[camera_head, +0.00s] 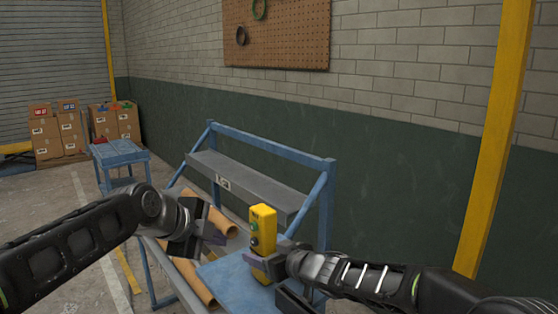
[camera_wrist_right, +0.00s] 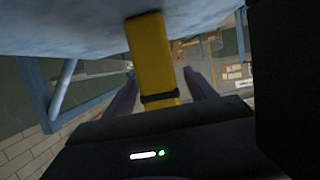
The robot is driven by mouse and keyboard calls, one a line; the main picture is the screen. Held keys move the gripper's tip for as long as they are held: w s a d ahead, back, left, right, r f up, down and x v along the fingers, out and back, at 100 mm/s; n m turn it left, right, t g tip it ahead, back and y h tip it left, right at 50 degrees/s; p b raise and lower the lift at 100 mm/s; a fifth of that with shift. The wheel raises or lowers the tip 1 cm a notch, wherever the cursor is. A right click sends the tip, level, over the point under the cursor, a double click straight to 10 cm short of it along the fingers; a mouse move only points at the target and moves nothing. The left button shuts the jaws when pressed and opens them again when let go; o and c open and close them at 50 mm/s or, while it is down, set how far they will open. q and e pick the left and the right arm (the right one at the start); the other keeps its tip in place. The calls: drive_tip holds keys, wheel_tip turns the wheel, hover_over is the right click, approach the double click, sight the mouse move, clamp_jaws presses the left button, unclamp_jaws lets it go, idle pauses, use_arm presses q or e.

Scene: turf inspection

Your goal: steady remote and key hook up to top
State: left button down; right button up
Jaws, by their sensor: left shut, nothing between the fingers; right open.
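The yellow remote (camera_head: 262,228), with dark and green buttons on its face, stands upright at the blue bench top. In the right wrist view the remote (camera_wrist_right: 152,55) lies between the two purple fingers, with a black band near one end. My right gripper (camera_head: 260,264) is open around its lower part; I cannot tell whether either finger touches it. My left gripper (camera_head: 218,228) is shut and empty, to the left of the remote above brown tubes. I cannot make out a key hook for certain.
The blue bench (camera_head: 240,283) has a raised grey shelf (camera_head: 245,183) behind. Brown cardboard tubes (camera_head: 195,284) lie at the bench's left. A pegboard (camera_head: 285,35) hangs on the wall. A yellow post (camera_head: 493,140) stands right. A small blue table (camera_head: 118,153) and boxes (camera_head: 60,135) stand far left.

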drive_tip(key=v, duration=1.2)
